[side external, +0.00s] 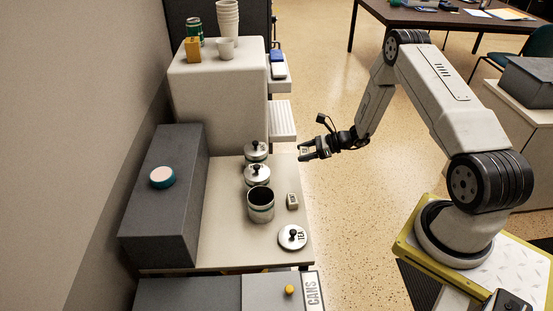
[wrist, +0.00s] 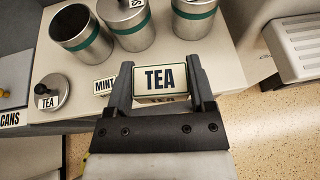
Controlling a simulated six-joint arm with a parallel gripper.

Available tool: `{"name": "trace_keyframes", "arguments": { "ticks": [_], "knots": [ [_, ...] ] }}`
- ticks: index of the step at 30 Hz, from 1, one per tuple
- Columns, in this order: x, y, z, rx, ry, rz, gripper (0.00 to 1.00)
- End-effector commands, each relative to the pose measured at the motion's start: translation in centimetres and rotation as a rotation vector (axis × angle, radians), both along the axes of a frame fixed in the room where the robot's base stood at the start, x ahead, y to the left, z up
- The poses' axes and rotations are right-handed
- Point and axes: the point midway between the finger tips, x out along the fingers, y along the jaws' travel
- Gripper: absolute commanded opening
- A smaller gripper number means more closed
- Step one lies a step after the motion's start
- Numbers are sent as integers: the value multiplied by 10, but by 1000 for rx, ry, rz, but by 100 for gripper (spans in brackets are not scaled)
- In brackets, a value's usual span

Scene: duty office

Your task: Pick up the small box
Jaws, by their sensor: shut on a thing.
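A small box with a TEA label (wrist: 160,79) is held between the two fingers of my gripper (side external: 307,152) in the wrist view. The gripper is shut on it, off the right edge of the counter in the side view. A second small box, labelled MINT (wrist: 103,85), is on the counter; it also shows in the side view (side external: 292,201). An open canister with a green band (side external: 260,207) stands beside it. A round lid marked TEA (side external: 292,238) with a black knob lies flat nearby.
Two lidded canisters (side external: 257,175) stand behind the open one. A white appliance (side external: 215,105) carries cups, a green can and a yellow item. A grey block (side external: 165,210) holds a round teal-and-pink item. A CANS-labelled surface (side external: 311,291) is in front. Open floor lies right of the counter.

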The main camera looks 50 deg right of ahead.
Motion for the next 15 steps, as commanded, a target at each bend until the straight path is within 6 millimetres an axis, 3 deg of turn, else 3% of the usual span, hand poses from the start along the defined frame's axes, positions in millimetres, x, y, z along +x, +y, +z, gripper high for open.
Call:
{"name": "trace_keyframes", "arguments": {
  "ticks": [6,15],
  "knots": [
    [-27,8,13,0,0,-1,14],
    [-51,16,24,0,0,0,14]
  ]
}}
